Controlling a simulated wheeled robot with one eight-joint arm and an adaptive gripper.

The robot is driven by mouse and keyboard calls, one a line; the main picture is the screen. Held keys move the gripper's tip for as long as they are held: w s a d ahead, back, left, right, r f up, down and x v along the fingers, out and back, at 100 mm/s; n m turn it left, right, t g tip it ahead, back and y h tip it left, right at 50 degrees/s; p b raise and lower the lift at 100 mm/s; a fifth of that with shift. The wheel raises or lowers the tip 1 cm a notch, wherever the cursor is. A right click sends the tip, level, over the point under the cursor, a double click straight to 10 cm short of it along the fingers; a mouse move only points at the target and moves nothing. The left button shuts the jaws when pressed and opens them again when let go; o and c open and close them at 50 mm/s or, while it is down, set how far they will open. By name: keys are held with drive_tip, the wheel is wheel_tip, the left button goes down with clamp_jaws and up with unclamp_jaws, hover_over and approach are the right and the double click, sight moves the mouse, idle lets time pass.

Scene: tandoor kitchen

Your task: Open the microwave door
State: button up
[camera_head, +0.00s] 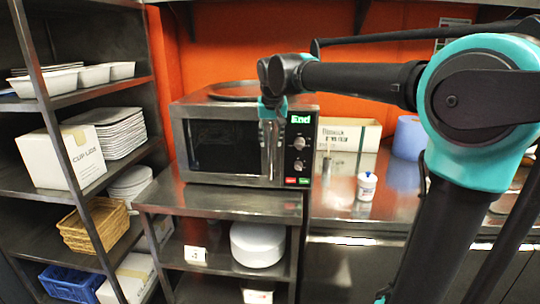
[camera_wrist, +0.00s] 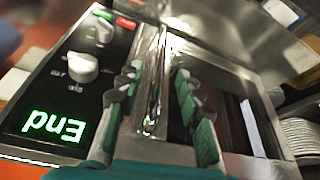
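The microwave (camera_head: 222,172) stands on a metal shelf, its dark-windowed door shut. Its control panel (camera_head: 299,150) has a green "End" display and knobs; in the wrist view the panel (camera_wrist: 85,68) appears rotated on the left. My gripper (camera_head: 271,112) reaches from the right to the front of the door. In the wrist view my gripper (camera_wrist: 155,82) is open, with one finger on each side of the shiny vertical door handle (camera_wrist: 152,60). Gaps show between the fingers and the handle. In the head view the gripper hides the handle's upper part; its lower part (camera_head: 271,165) shows.
A dark round tray (camera_head: 234,90) lies on top of the microwave. A rack with a cardboard box (camera_head: 60,158) and stacked plates (camera_head: 118,138) is to the left. Room in front of the door looks clear.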

sight(270, 150)
drive_tip(key=x, duration=0.7)
drive_tip(key=shift+w+f, duration=0.15)
drive_tip(key=shift+f, duration=0.2)
clamp_jaws()
